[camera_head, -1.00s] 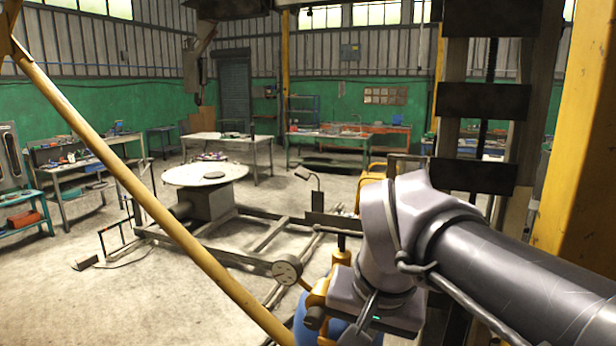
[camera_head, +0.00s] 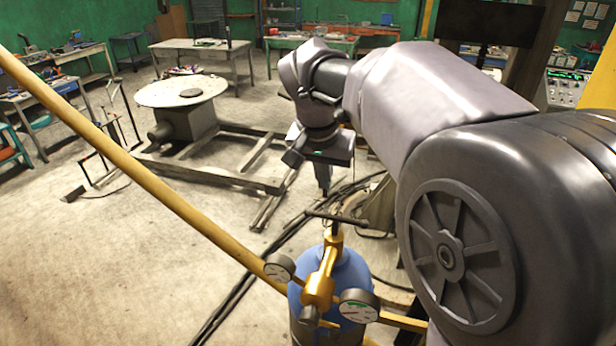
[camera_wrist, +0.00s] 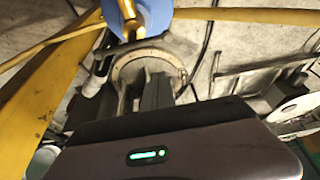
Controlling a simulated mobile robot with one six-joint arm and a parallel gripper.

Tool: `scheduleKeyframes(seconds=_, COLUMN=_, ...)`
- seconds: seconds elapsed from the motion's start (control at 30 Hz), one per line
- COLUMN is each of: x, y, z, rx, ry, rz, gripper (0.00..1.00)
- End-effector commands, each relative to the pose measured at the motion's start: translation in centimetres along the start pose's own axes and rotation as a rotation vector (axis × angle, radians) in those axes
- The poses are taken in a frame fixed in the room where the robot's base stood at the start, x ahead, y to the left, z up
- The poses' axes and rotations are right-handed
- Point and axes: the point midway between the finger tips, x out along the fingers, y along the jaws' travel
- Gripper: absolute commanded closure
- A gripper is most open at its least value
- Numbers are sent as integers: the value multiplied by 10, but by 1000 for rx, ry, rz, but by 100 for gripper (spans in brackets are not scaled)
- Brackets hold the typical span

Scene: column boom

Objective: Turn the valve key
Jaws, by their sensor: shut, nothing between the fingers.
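The valve key is a thin dark T-bar (camera_head: 350,220) with a short stem, on top of the brass valve (camera_head: 320,285) of a blue gas cylinder (camera_head: 345,270). The bar lies nearly level across the head view. My gripper (camera_head: 324,194) points down, shut and empty, just above and behind the bar in the picture. I see no clear contact with it. In the wrist view my fingers (camera_wrist: 147,98) show close together, with the blue cylinder (camera_wrist: 153,15) and brass valve (camera_wrist: 117,15) at the top edge.
Two round gauges (camera_head: 279,267) (camera_head: 359,306) flank the valve. A yellow pole (camera_head: 150,180) slants across the left. Dark cables (camera_head: 262,275) run over the floor. A round table (camera_head: 183,91) stands further back.

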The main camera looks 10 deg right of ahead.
Motion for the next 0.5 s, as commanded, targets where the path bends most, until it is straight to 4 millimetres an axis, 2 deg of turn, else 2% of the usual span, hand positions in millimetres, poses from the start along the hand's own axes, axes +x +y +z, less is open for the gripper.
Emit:
scheduleKeyframes(seconds=0.17, x=38, y=0, z=1, rx=-1, ry=-4, rz=2, gripper=100)
scheduleKeyframes(seconds=0.33, x=31, y=0, z=27, rx=-3, ry=0, rz=-1, gripper=100)
scheduleKeyframes(seconds=0.5, x=30, y=0, z=38, rx=-1, ry=1, rz=-1, gripper=100)
